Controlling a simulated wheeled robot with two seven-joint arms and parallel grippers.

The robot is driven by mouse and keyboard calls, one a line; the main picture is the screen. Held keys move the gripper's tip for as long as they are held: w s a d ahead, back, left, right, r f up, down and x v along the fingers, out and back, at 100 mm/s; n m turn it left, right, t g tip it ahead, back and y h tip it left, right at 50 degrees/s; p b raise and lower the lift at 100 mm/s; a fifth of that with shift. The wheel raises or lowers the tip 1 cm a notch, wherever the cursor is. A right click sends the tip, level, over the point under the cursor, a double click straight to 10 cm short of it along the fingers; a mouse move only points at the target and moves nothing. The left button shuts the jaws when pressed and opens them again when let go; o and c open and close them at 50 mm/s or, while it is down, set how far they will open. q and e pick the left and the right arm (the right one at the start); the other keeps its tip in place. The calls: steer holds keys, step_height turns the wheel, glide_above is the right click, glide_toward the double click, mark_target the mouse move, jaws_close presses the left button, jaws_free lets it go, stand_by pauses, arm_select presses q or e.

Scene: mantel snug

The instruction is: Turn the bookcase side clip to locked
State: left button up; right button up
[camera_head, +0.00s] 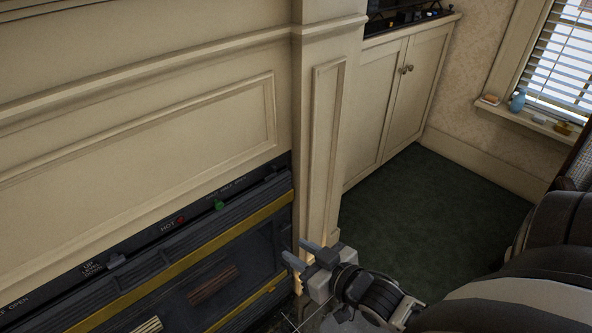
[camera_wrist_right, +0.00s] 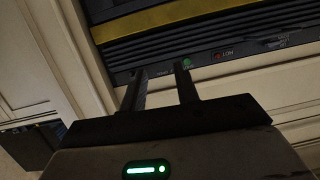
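I cannot make out the bookcase side clip in either view. My right gripper (camera_head: 301,254) is in the lower middle of the head view, in front of the right end of the dark fireplace unit and the foot of the cream pilaster. Its two fingers are apart with nothing between them. The right wrist view shows the same open fingers (camera_wrist_right: 162,82) pointing towards the unit's control strip, near a green indicator. I cannot tell how far they are from it. My left gripper is not in view.
The fireplace unit (camera_head: 180,272) has a control strip with a red mark and a green knob (camera_head: 219,205). A cream two-door cabinet (camera_head: 392,100) stands right of the pilaster (camera_head: 325,150). Green carpet (camera_head: 440,205) lies clear before it. Small items sit on the windowsill (camera_head: 530,118).

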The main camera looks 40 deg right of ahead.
mark_target(275, 171)
steer(key=w+d+r+t+b, duration=0.1)
steer(key=w+d+r+t, duration=0.2)
steer(key=d, duration=0.6)
steer(key=w, duration=0.5)
steer(key=w+b, duration=0.1)
steer(key=w, duration=0.9)
steer(key=shift+a+r+b, duration=0.2)
steer(key=shift+a+b, duration=0.15)
steer(key=shift+b, duration=0.05)
steer(key=shift+w, duration=0.5)
jaws_close()
